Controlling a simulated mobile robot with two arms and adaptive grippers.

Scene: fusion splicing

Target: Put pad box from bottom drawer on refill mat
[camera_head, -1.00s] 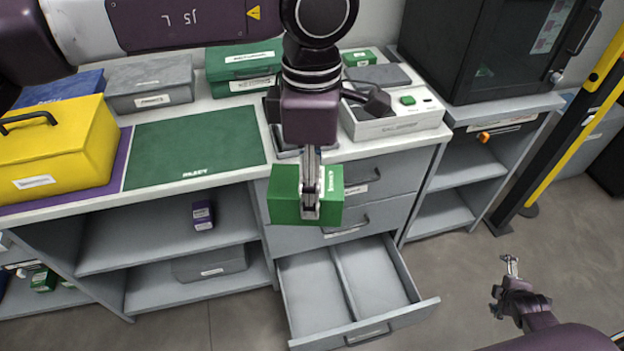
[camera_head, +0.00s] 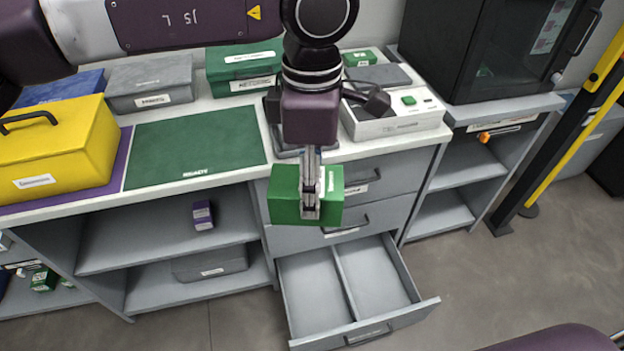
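The green pad box (camera_head: 286,197) with a white label is held by my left gripper (camera_head: 311,205), whose fingers are shut on it. The box hangs in front of the upper drawers, above the open bottom drawer (camera_head: 318,300). That drawer is pulled out, has a divider and looks empty. The green refill mat (camera_head: 195,146) lies flat and bare on the countertop, left of the held box. Its label is too small to read surely. My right gripper is out of the picture; only a bit of my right arm shows at the bottom right.
A yellow case (camera_head: 62,155) stands on a purple mat left of the green mat. Grey (camera_head: 150,82) and green (camera_head: 243,68) cases stand behind it. A white device (camera_head: 394,122) sits right of the mat. The counter's front edge (camera_head: 190,184) lies between box and mat.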

